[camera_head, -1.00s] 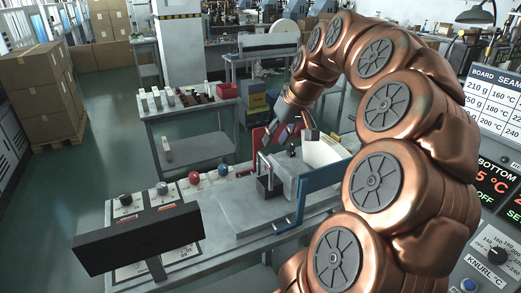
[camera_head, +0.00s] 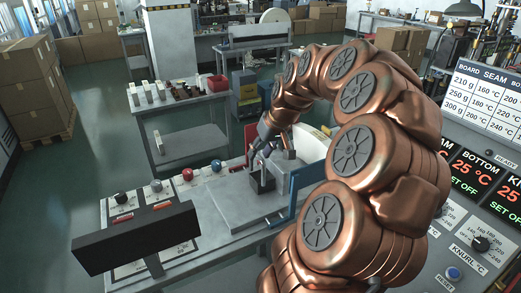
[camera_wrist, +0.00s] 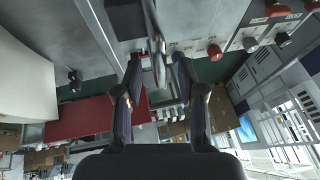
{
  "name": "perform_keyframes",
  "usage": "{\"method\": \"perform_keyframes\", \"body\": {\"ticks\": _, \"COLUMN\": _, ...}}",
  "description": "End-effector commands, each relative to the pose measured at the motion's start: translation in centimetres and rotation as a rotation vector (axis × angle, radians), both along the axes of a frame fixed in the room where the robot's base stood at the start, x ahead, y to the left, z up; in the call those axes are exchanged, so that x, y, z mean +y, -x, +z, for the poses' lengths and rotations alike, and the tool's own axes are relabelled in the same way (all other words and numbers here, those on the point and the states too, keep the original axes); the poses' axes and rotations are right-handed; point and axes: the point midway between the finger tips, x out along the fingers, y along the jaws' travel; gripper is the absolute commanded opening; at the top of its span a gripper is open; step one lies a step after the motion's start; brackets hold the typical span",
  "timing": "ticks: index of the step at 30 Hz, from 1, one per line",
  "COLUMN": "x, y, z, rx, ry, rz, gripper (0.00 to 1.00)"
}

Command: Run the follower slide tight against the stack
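A dark upright block (camera_head: 262,181) stands on the grey metal plate (camera_head: 225,207) of the bench machine; it may be the follower slide. A pale curved stack (camera_head: 311,147) is behind my arm, partly hidden; a pale curved surface (camera_wrist: 25,75) at the left of the wrist view is probably the same. My gripper (camera_head: 272,150) is just above and behind the dark block. In the wrist view my gripper (camera_wrist: 159,60) has its two fingers apart. A grey metal bar (camera_wrist: 155,35) shows between the fingertips, with gaps visible beside it; contact cannot be told.
A blue bracket (camera_head: 306,183) stands right of the plate, beside my arm. Coloured knobs (camera_head: 187,174) line the bench's back edge. A red panel (camera_wrist: 95,120) lies near the left finger. A dark box-shaped display (camera_head: 135,238) is at front left, a heating panel (camera_head: 490,170) at right.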

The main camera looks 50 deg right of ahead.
Motion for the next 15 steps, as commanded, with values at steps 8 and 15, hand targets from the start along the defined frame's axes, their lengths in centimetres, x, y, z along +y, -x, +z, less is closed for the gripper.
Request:
{"method": "perform_keyframes", "body": {"ticks": 8, "x": 0.01, "y": -0.02, "z": -0.03, "rx": 0.0, "ry": 0.0, "rz": 0.0, "gripper": 0.31}}
{"method": "perform_keyframes", "body": {"ticks": 15, "x": 0.01, "y": -0.02, "z": -0.03, "rx": 0.0, "ry": 0.0, "rz": 0.0, "gripper": 0.06}}
